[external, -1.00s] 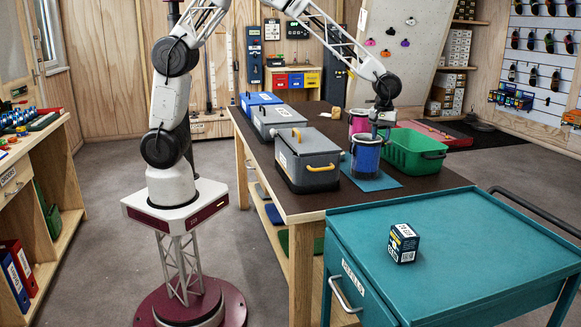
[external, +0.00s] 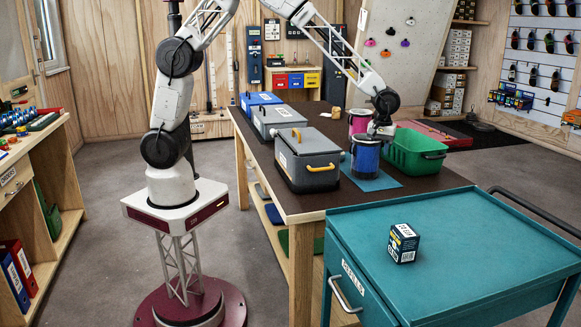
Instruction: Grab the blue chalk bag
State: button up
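The blue chalk bag (external: 365,160) stands upright on a teal mat (external: 379,183) on the dark-topped table. It has a grey rim. My gripper (external: 374,138) points down at the top of this bag, with its body just above the rim. Its fingertips are too small and too hidden at the rim to show whether they are open or shut, or whether they grip the bag. A pink chalk bag (external: 358,121) stands right behind the blue one.
A green open bin (external: 418,158) stands close on the right. A grey lidded box (external: 306,166) with a yellow handle stands on the left, with more boxes behind. A teal cart (external: 460,250) carrying a small dark box (external: 403,245) is in front.

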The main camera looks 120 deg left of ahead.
jog(key=shift+c, duration=0.2)
dwell(0.3)
grip_shut()
